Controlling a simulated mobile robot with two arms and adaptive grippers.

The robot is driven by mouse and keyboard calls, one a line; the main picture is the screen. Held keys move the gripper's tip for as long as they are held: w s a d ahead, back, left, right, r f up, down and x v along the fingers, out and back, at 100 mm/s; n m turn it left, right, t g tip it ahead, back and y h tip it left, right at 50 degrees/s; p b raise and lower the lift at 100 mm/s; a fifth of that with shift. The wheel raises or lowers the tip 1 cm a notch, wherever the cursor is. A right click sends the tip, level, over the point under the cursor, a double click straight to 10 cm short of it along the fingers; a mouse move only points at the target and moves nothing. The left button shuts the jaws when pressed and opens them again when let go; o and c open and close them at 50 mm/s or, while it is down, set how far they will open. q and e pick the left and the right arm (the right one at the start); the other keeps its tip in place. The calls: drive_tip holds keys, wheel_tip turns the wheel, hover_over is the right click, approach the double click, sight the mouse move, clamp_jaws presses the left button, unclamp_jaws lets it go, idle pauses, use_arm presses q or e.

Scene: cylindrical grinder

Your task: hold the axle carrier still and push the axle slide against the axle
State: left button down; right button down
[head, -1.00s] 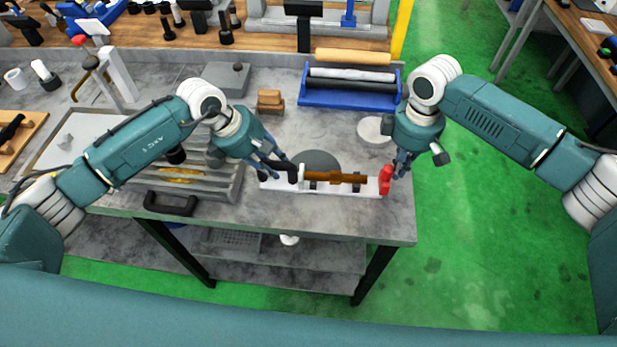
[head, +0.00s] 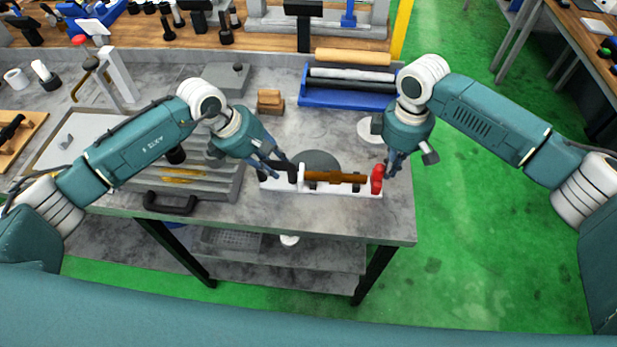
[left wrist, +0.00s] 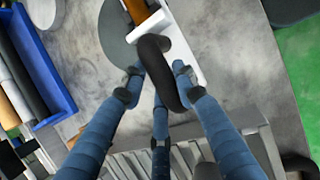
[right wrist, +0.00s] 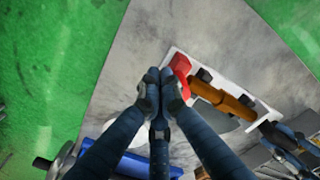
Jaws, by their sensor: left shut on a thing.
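The axle carrier (head: 340,191) is a white base lying on the grey bench, with a black curved handle (left wrist: 157,72) at its left end. The orange-brown axle (head: 335,177) lies along it. The red axle slide (head: 377,180) stands at the carrier's right end, very close to the axle's end; I cannot tell whether they touch. My left gripper (head: 284,167) is shut on the black handle. My right gripper (head: 390,170) has its fingers together, just right of the red slide. In the right wrist view its fingertips (right wrist: 160,84) are beside the slide (right wrist: 180,65).
A grey round disc (head: 317,159) lies just behind the carrier. A blue rack with rolls (head: 345,99) stands at the back, with brown blocks (head: 270,101) left of it. A stepped grey tray with a black handle (head: 170,204) is to the left. The bench's front edge is close.

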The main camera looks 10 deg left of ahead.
use_arm(q)
drive_tip(key=shift+d, duration=0.1)
use_arm(e)
drive_tip(key=shift+a, duration=0.9)
drive_tip(key=shift+d, duration=1.35)
wheel_tip(320, 180, up, 8)
use_arm(q)
drive_tip(key=c, duration=1.3)
unclamp_jaws()
drive_tip(key=shift+o, duration=0.2)
